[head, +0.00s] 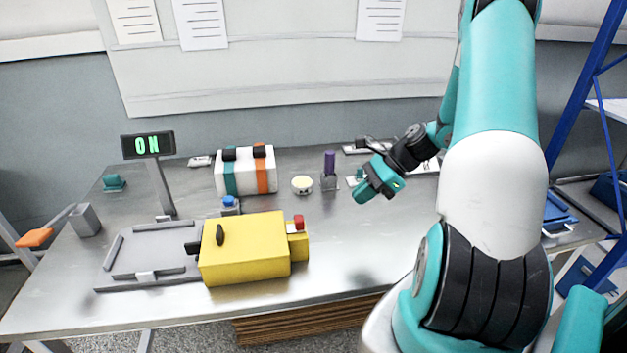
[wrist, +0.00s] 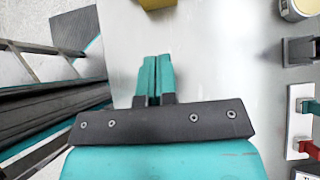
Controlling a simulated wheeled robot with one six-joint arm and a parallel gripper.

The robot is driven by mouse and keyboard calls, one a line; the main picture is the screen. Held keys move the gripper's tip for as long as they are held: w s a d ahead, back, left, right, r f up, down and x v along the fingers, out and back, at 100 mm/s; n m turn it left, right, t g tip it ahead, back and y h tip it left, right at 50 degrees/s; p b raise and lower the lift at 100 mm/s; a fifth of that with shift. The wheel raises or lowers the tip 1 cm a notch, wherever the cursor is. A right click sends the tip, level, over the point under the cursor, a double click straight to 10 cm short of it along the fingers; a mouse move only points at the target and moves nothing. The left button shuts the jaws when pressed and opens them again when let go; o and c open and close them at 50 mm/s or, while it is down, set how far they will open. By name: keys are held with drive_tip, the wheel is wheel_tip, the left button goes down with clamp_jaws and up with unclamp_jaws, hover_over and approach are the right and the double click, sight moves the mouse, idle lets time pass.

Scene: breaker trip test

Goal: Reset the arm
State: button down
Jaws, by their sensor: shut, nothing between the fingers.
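My gripper (head: 364,192) is at the end of my teal and white arm, held above the right half of the metal table (head: 340,240). In the wrist view my gripper (wrist: 152,60) has its two teal fingers together, with nothing between them. It is apart from every object on the table. A yellow box (head: 243,252) with a black knob and a red button (head: 298,222) stands at the table's front. A corner of the yellow box also shows at the top of the wrist view (wrist: 156,3).
A display (head: 148,145) reads ON above a grey tray (head: 150,250). A white case with teal and orange bands (head: 246,172), a round cream-topped item (head: 302,185) and a purple-handled item (head: 329,163) stand behind. The front table surface right of the yellow box is clear.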

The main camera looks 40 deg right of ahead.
drive_tip(key=w+a+r+n+g, duration=0.1)
drive_tip(key=a+r+n, duration=0.35)
drive_tip(key=a, duration=0.25)
drive_tip(key=a+r+n+g+h, duration=0.1)
drive_tip(key=a+r+n+g, duration=0.15)
drive_tip(key=a+n, duration=0.4)
drive_tip(key=w+a+r+n+g, duration=0.1)
drive_tip(key=a+r+n, duration=0.35)
drive_tip(key=a, duration=0.25)
drive_tip(key=s+a+r+n+h, duration=0.1)
drive_tip(key=s+a+r+n, duration=0.2)
drive_tip(key=s+a+n, duration=0.4)
drive_tip(key=s+a+r+n+h, duration=0.1)
drive_tip(key=s+a+r+n, duration=0.3)
drive_tip(key=s+a+n, duration=0.4)
drive_tip(key=shift+r+n, duration=0.15)
drive_tip(key=shift+n, duration=0.4)
